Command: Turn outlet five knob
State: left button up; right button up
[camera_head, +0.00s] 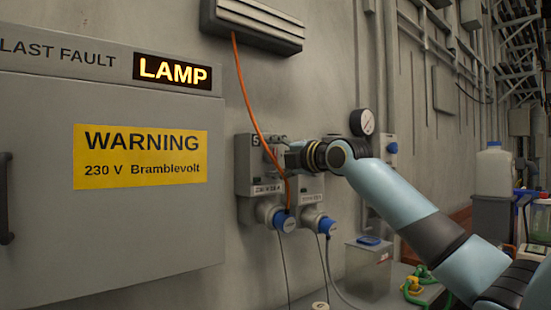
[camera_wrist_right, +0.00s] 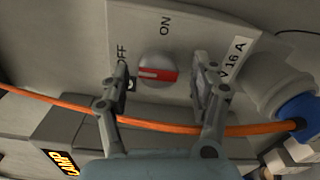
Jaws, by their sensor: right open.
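The outlet five box (camera_head: 243,172) is a grey wall unit with a "5" label, left of the middle in the head view. Its knob (camera_wrist_right: 157,71) shows in the wrist view as a round grey dial with a red bar. The bar lies crosswise in that picture, one end towards the OFF side; ON is printed above. My right gripper (camera_head: 279,149) is in front of the box and hides the knob in the head view. In the wrist view the right gripper (camera_wrist_right: 161,88) is open, one finger on each side of the knob, with visible gaps. My left gripper is not in view.
An orange cable (camera_head: 249,105) hangs past the box and crosses near my right fingers in the wrist view. A blue-ended plug (camera_head: 283,221) sits below the box. A second outlet (camera_head: 308,187) is beside it. A large warning cabinet (camera_head: 105,235) stands left.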

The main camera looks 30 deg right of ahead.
jog(key=s, duration=0.7)
jog(key=shift+s+d, duration=0.25)
jog(key=shift+d, duration=0.05)
